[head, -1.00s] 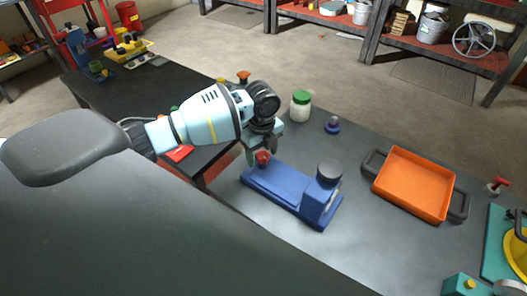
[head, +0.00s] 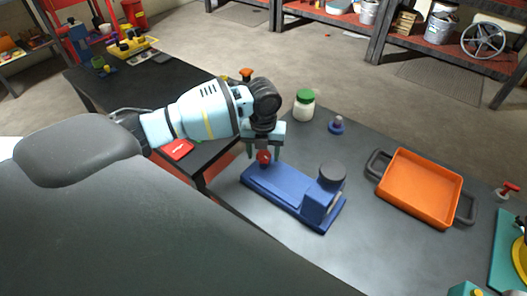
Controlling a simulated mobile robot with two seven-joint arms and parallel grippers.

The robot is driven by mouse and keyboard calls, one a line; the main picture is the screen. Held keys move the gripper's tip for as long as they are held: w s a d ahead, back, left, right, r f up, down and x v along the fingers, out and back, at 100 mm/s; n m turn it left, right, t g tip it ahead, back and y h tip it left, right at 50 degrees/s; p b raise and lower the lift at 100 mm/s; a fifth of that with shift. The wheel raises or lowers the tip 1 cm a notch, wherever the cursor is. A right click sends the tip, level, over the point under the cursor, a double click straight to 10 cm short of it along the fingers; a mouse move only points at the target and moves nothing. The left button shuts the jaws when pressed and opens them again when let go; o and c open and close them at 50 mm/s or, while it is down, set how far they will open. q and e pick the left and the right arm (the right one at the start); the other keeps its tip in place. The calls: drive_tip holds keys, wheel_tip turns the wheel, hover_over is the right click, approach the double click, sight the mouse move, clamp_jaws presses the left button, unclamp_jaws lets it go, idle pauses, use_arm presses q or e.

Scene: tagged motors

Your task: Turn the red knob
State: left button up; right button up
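The red knob (head: 264,157) stands at the far left end of a blue device (head: 281,192), which has a dark round top (head: 332,172) at its other end. My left gripper (head: 264,154) points down over the knob, with one finger on each side of it. The fingers look spread, with small gaps to the knob, so the gripper appears open. My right gripper is not in view.
An orange tray (head: 418,187) with dark handles lies right of the device. A green-lidded jar (head: 304,105) and a small blue-purple piece (head: 337,125) stand behind it. A red-handled part (head: 507,190) is at the far right. A black table (head: 130,97) stands left.

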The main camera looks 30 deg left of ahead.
use_arm(q)
drive_tip(key=c, duration=0.7)
drive_tip(key=shift+r+n+p, duration=0.2)
drive_tip(key=shift+n+p, duration=0.45)
drive_tip(key=shift+n, duration=0.75)
drive_tip(key=o, duration=0.4)
drive_tip(key=shift+f+n, duration=0.1)
drive_tip(key=shift+n, duration=0.3)
drive_tip(key=o, duration=0.5)
drive_tip(key=shift+f, duration=0.15)
drive_tip(key=shift+o, duration=0.4)
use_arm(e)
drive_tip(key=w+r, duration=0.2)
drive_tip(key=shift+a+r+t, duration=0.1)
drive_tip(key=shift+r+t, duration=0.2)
